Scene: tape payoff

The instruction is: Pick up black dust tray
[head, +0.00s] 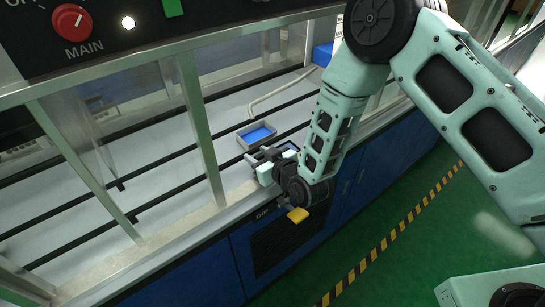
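A small open tray (241,139) with a dark grey rim and a blue inside lies on the pale machine bed in the head view. I cannot tell whether it is the black dust tray. My gripper (261,154) is at the front edge of the bed, just in front of this tray and apparently apart from it. A dark-edged piece with some blue (289,146) shows just behind my gripper, partly hidden by my wrist. It may be a second tray. The fingers are small and dark here, and I cannot see whether they are open or shut.
Clear panels with metal posts (200,130) stand along the bed's front. Black rails (160,157) cross the bed. A pale bent tube (280,95) and a blue box (323,54) lie behind. A control panel with a red knob (72,22) is at upper left.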

